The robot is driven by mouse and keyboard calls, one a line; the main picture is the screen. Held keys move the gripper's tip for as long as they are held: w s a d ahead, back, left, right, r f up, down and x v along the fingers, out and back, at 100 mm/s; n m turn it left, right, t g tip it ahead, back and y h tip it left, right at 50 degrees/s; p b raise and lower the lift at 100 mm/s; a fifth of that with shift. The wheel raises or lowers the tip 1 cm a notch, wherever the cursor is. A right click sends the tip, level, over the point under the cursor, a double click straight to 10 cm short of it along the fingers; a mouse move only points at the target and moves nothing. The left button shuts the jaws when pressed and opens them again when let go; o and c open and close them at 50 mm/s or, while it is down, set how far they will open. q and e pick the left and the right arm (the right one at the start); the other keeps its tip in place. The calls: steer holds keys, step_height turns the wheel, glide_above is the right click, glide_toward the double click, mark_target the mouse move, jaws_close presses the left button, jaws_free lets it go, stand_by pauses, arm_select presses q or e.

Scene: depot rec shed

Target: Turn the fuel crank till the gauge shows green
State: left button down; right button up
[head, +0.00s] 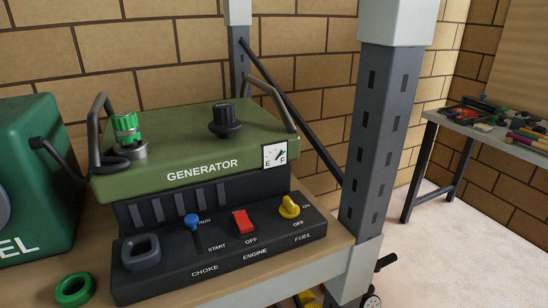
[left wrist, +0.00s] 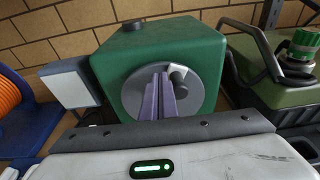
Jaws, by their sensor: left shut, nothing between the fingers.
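The green fuel box (left wrist: 190,40) stands in the left wrist view with a round grey disc (left wrist: 134,96) on its front. A grey crank knob (left wrist: 179,76) sits on the disc's upper right. My left gripper (left wrist: 160,80) has its purple fingers together and empty, in front of the disc and just left of the knob; I cannot tell whether they touch. In the head view the fuel box (head: 35,160) is cut off at the left edge. A white gauge (head: 275,156) marked E and F is on the green generator (head: 190,150); its thin needle leans up and right. My right gripper is not in view.
A pale square panel (left wrist: 73,87) stands left of the fuel box, beside a blue reel with orange hose (left wrist: 10,95). A green ring (head: 75,290) lies on the bench before the generator. A grey post (head: 378,140) rises at the right.

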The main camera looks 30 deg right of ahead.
arm_select(q)
steer(key=shift+s+d+f, duration=0.1)
steer(key=shift+d+f, duration=0.1)
steer(key=shift+d, duration=0.9)
steer(key=shift+s+d+f, duration=0.1)
steer(key=shift+d+f, duration=0.15)
steer(key=shift+d, duration=0.25)
steer(key=shift+d+f, duration=0.25)
steer(key=shift+d, duration=0.2)
steer(key=shift+d+f, duration=0.75)
steer(key=shift+f, duration=0.05)
